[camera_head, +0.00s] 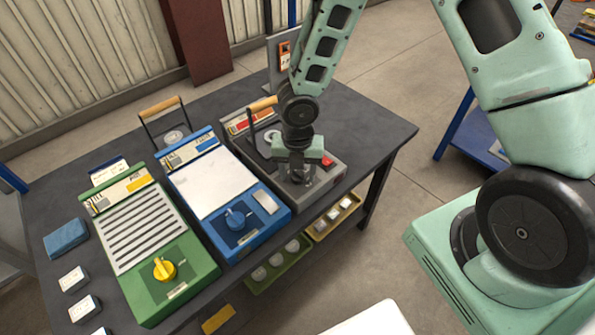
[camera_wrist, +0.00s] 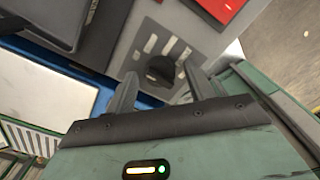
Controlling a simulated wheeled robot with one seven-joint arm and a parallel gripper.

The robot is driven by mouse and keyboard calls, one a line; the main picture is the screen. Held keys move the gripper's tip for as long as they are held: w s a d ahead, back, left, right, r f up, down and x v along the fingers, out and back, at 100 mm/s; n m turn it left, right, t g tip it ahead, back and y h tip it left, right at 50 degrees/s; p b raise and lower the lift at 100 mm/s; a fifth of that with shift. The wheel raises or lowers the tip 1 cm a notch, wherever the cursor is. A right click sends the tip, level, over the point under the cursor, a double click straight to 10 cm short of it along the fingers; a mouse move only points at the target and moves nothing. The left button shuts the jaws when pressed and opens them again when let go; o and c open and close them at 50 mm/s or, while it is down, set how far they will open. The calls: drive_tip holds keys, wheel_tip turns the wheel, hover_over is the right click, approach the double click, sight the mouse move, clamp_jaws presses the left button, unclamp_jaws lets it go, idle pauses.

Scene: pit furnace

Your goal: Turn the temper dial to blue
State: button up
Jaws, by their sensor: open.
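Three units with dials stand side by side on a dark table; I cannot read which one is labelled temper. The grey unit (camera_head: 251,155) on the right has a dark round dial (camera_wrist: 160,69) on a panel with pale marks. My gripper (camera_head: 300,178) is over the front of this unit and hides most of the dial in the head view. In the wrist view, my open gripper (camera_wrist: 161,76) has one finger on each side of the dial; I cannot tell whether they touch it. The blue unit (camera_head: 276,212) has a blue dial (camera_head: 237,217). The green unit (camera_head: 196,262) has a yellow dial (camera_head: 164,269).
A red part (camera_head: 327,160) is beside my gripper on the grey unit. A wooden-handled bar (camera_head: 263,103) rises behind it. Small white blocks (camera_head: 72,281) and a blue block (camera_head: 66,238) lie at the left. Green (camera_head: 277,265) and yellow (camera_head: 334,217) bins sit below the table edge.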

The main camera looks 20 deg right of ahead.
drive_tip(key=c, duration=1)
drive_tip(key=shift+o, duration=0.2)
